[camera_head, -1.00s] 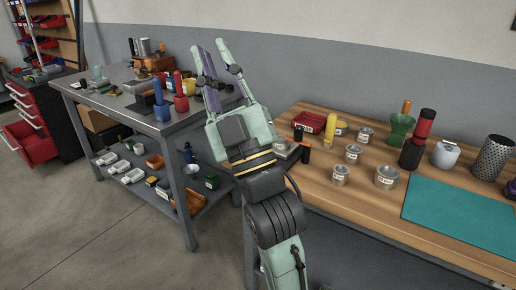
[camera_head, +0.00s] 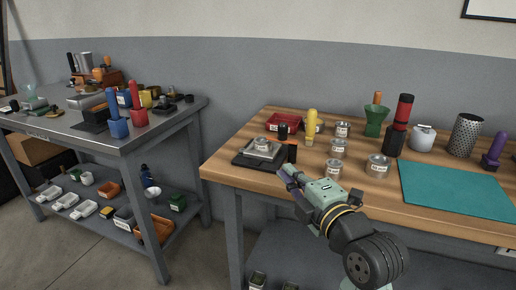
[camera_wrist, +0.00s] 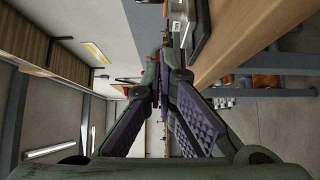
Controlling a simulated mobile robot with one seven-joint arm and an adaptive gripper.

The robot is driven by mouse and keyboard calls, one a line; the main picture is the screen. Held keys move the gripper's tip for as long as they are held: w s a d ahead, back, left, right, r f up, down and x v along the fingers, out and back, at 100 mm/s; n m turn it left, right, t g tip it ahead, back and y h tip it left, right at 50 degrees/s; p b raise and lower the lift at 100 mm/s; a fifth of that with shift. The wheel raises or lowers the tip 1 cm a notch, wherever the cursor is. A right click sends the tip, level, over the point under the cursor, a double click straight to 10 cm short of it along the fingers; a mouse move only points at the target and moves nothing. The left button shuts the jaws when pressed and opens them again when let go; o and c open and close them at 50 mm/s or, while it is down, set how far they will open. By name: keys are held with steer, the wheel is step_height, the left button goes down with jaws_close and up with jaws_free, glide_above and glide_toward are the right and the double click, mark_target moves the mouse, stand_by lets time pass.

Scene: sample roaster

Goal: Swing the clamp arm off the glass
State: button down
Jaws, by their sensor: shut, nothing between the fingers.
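On the left front corner of the wooden bench a dark flat base (camera_head: 243,161) carries a grey block with a small labelled glass-like container (camera_head: 262,144) on it. A black upright part with an orange-red patch (camera_head: 292,153) stands at its right side. I cannot make out the clamp arm or whether it lies over the glass. My gripper (camera_head: 285,176) is shut and empty, just in front of the bench's front edge, to the right of and nearer than the base. In the wrist view the fingers (camera_wrist: 155,70) converge, with the bench edge at upper right.
The wooden bench (camera_head: 224,170) also holds several tins (camera_head: 377,166), a yellow-handled tool (camera_head: 311,126), a red tray (camera_head: 284,122), a black-and-red cylinder (camera_head: 399,125) and a teal mat (camera_head: 455,190). A metal table (camera_head: 70,131) stands at left. A floor gap separates them.

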mark_target(282, 133)
steer(key=shift+d, duration=0.1)
steer(key=p+x, duration=0.3)
steer(key=x, duration=0.7)
steer(key=shift+r, duration=0.1)
steer(key=w, duration=0.2)
steer(key=shift+w+d+p, duration=0.25)
steer(key=shift+d+p, duration=0.05)
steer(key=shift+d, duration=0.1)
steer(key=shift+w+d, duration=0.2)
steer(key=shift+w, duration=0.5)
steer(key=shift+w+a+m+t+h, duration=0.15)
steer(key=shift+m+t+h, duration=0.1)
steer(key=shift+m+h, duration=0.25)
steer(key=shift+w+a+m+t+h, duration=0.1)
steer(key=shift+m+t+h, duration=0.2)
steer(key=shift+h, duration=0.4)
steer(key=shift+w+a+m+t+h, duration=0.1)
steer(key=shift+w+m+t+h, duration=0.1)
steer(key=shift+m+h, duration=0.25)
steer(key=shift+w+a+m+t+h, duration=0.15)
steer(key=shift+m+h, duration=0.1)
steer(key=shift+h, duration=0.3)
steer(key=shift+w+d, duration=0.1)
steer(key=shift+w, duration=0.1)
steer(key=shift+b+x, duration=0.85)
steer(key=shift+b, duration=0.05)
steer(key=shift+w, duration=0.15)
